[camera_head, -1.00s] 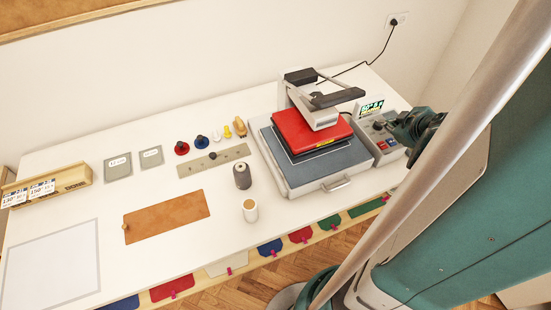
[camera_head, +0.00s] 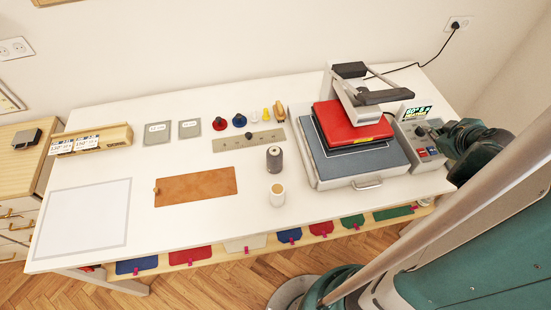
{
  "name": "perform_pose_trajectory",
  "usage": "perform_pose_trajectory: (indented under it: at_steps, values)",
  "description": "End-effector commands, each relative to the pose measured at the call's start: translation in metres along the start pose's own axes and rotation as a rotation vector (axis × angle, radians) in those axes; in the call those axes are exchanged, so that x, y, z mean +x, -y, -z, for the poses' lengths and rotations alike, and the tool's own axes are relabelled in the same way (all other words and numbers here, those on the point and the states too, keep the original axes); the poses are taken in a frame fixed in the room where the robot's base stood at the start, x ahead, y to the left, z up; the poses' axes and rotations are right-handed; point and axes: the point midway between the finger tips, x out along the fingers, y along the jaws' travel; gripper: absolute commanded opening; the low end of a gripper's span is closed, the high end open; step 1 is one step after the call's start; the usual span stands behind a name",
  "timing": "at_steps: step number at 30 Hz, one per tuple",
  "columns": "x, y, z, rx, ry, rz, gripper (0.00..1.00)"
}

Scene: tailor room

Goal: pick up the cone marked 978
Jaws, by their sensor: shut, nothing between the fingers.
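Two thread cones stand upright on the white table. The grey cone (camera_head: 274,158) is farther back, and the cream cone (camera_head: 277,196) stands just in front of it. No number can be read on either, so I cannot tell which is marked 978. My gripper (camera_head: 428,132) is at the right, over the control box of the heat press, well to the right of both cones. It looks shut and empty, though its fingertips are small and partly hidden.
The heat press (camera_head: 350,135) with its red plate stands between my gripper and the cones. A brown leather piece (camera_head: 197,187) lies left of the cones. Behind them are a metal rule (camera_head: 225,143) and several small chess-piece-like items.

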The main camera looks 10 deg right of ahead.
Motion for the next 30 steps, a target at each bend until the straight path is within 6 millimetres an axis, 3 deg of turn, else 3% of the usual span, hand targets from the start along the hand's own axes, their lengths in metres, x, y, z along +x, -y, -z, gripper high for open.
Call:
perform_pose_trajectory:
  at_steps: [1, 12, 23, 30]
  values:
    - [0.000, 0.000, 0.000, 0.000, 0.000, 0.000, 0.05]
    - [0.000, 0.000, 0.000, 0.000, 0.000, 0.000, 0.53]
    - [0.001, -0.002, 0.001, 0.001, 0.001, 0.001, 0.53]
    - [0.011, -0.021, 0.019, 0.021, 0.013, 0.014, 0.53]
